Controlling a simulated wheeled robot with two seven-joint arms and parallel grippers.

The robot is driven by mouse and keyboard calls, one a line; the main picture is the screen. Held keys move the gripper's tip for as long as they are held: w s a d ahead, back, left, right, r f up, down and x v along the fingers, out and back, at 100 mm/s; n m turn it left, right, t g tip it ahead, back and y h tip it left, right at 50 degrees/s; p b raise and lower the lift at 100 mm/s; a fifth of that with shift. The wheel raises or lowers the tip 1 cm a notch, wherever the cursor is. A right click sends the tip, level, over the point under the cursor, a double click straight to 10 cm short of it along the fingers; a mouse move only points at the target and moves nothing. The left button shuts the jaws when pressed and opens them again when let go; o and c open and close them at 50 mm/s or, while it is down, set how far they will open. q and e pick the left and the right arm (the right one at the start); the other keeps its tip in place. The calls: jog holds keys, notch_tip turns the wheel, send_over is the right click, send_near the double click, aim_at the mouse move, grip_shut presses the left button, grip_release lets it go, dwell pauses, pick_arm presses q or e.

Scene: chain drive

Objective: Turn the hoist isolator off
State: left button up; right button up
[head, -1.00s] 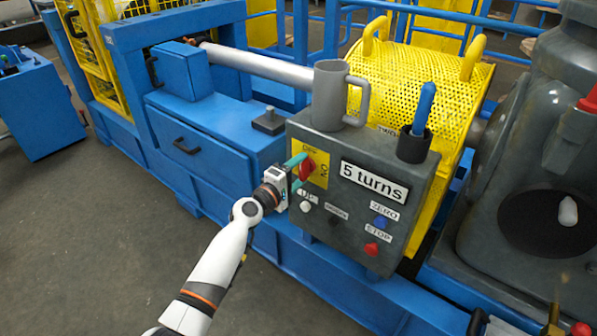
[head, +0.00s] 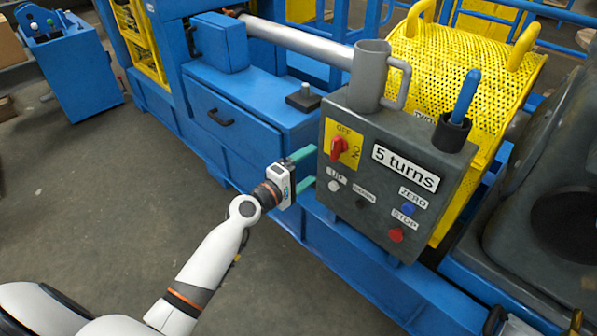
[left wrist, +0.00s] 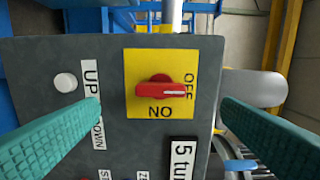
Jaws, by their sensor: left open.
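The hoist isolator is a red rotary knob (head: 340,147) on a yellow plate marked OFF and ON, on the front of a grey control box (head: 335,205). In the left wrist view the knob (left wrist: 160,90) has its white pointer line toward the OFF mark. My left gripper (head: 309,169) is open and empty, just in front of the box and left of the knob in the head view. Its teal fingers stand apart from the knob, one on each side of it in the left wrist view. My right gripper is not seen.
Under the knob are a white UP button (head: 334,186) and a dark DOWN button. Blue ZERO (head: 407,209) and red STOP (head: 396,235) buttons sit to the right. A grey mug (head: 368,78) and a black cup with a blue-handled item (head: 463,95) stand on the box.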

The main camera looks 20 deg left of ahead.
pick_arm(q)
jog(key=shift+v, duration=1.5)
